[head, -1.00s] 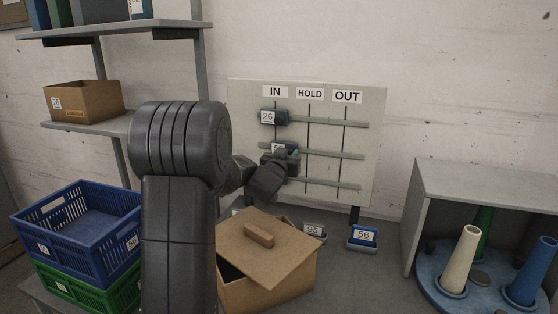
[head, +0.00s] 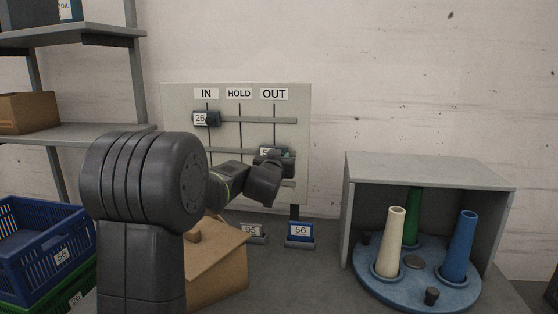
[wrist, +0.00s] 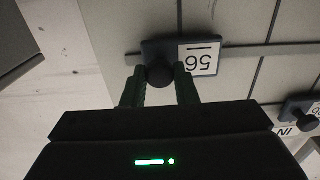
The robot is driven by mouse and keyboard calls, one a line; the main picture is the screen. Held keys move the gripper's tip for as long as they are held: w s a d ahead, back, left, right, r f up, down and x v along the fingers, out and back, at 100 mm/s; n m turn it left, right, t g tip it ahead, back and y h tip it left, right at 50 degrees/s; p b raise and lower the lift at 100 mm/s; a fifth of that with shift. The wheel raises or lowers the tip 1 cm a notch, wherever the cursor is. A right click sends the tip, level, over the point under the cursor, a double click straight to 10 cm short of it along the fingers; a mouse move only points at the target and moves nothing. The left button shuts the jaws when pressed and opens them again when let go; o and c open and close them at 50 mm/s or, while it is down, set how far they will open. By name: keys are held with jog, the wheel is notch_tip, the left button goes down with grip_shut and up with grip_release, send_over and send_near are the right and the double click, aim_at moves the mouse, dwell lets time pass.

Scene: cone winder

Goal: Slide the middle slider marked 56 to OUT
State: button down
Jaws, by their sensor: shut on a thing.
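The board (head: 225,110) on the wall has columns labelled IN, HOLD and OUT, with horizontal rails. The middle slider marked 56 (head: 266,152) is on the middle rail, in line with the OUT column. In the wrist view the slider (wrist: 198,59) appears upside down, with its tag and dark round knob plain. My gripper (wrist: 159,88) is shut on the knob, one finger on each side. In the head view my gripper (head: 270,170) covers part of the slider and of the lowest rail. The top slider marked 26 (head: 205,119) is at IN.
A blue holder marked 56 (head: 300,233) and one marked 95 (head: 252,233) stand below the board. A cardboard box (head: 220,270) is in front. A grey shelter with cones on a blue turntable (head: 415,290) is at right.

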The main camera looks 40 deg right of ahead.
jog(key=shift+s+d, duration=0.1)
jog(key=shift+s, duration=0.05)
jog(key=c, duration=1.1)
grip_release()
jog(key=shift+s+d, duration=0.15)
jog(key=shift+c, duration=0.2)
jog(key=b+v, duration=0.1)
jog(key=v, duration=1.3)
jog(key=shift+w, duration=0.2)
jog(key=p+x, duration=0.1)
jog(key=x, duration=1.2)
jog(key=shift+w+d, duration=0.25)
jog(key=shift+d, duration=0.05)
